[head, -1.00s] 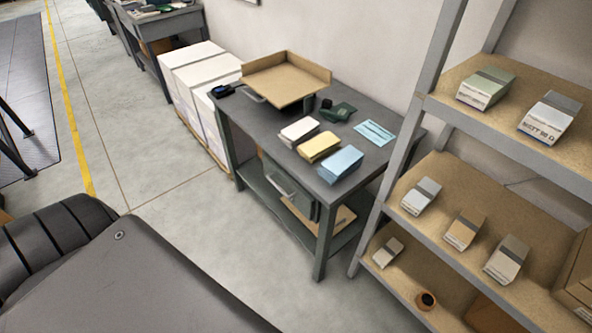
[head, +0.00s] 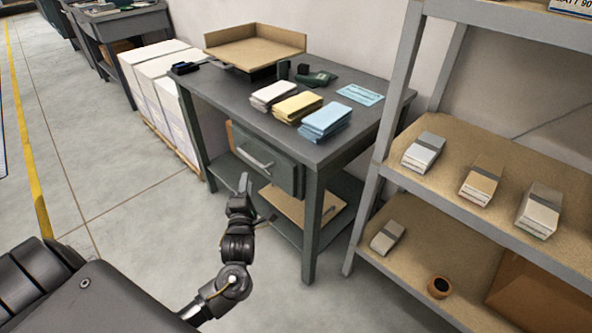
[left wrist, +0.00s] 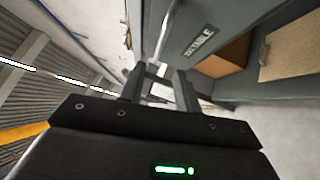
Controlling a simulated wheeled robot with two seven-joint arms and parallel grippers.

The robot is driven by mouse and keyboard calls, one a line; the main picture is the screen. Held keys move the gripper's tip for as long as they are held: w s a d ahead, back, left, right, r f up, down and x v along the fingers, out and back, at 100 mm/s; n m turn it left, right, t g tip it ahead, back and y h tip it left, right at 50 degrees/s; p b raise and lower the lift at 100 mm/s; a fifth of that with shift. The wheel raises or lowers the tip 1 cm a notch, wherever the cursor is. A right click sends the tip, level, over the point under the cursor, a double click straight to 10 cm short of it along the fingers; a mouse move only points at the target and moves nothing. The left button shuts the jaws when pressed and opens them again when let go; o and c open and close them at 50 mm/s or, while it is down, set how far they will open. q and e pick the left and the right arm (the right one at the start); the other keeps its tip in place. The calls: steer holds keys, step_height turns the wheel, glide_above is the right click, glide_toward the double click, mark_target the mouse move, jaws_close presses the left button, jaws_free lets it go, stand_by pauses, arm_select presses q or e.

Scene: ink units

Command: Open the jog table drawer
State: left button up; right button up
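The jog table (head: 345,148) is a dark grey-green bench against the wall. Its drawer (head: 284,170) hangs under the top, with a pale bar handle (head: 255,160); it looks shut. In the left wrist view, the drawer front (left wrist: 212,25) carries a label ending in "TABLE", and the handle (left wrist: 167,32) lies just beyond the fingertips. My left gripper (head: 244,182) is in front of and below the handle. The left wrist view shows its two fingers (left wrist: 159,75) apart with nothing gripped. Whether a finger touches the handle is unclear. My right gripper is out of view.
Paper stacks (head: 298,106) and a cardboard tray (head: 255,45) are on the tabletop. A brown board (head: 300,208) lies on the lower shelf. A shelving rack (head: 385,150) stands close on the right, white stacks (head: 165,90) on the left. The floor in front is clear.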

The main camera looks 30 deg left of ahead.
mark_target(250, 156)
arm_select(q)
steer(key=x, duration=1)
steer(key=shift+w+a, duration=0.2)
steer(key=shift+w, duration=0.2)
jaws_close()
